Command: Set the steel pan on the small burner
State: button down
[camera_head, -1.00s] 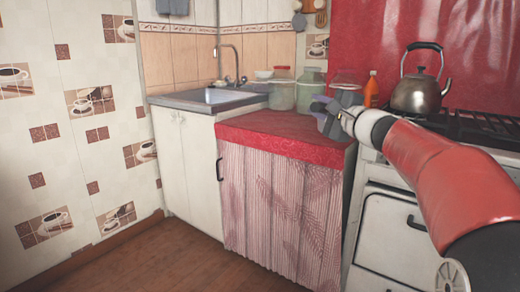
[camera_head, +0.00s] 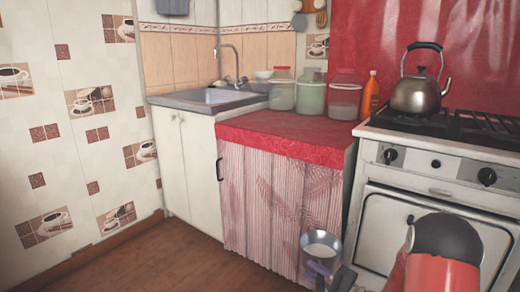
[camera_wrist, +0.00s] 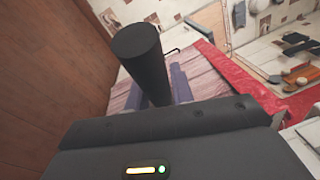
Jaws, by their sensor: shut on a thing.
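The steel pan (camera_head: 321,243) is at the bottom of the head view, in front of the curtained counter, with its pale inside showing. My gripper (camera_head: 318,272) is just below it, shut on the pan's handle. In the wrist view a thick black cylinder (camera_wrist: 140,62), seemingly the handle, stands up from between the fingers (camera_wrist: 180,85). The pan's bowl cannot be made out there. The stove (camera_head: 440,165) is at the right, with dark grates (camera_head: 485,128) on top. The small burner cannot be told apart from here.
A steel kettle (camera_head: 416,95) stands on the stove's left part. An orange bottle (camera_head: 371,93) and several jars (camera_head: 312,92) line the back of the red counter (camera_head: 270,130). The counter's front is clear. A sink (camera_head: 210,99) is at the left.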

notch_tip(320, 180, down, 9)
jog(key=s+m+t+h+p, duration=0.1)
jog(key=s+m+t+h, duration=0.1)
jog(key=m+t+h, duration=0.2)
jog(key=shift+s+h, duration=0.15)
jog(key=shift+h, duration=0.55)
jog(key=shift+d, duration=0.1)
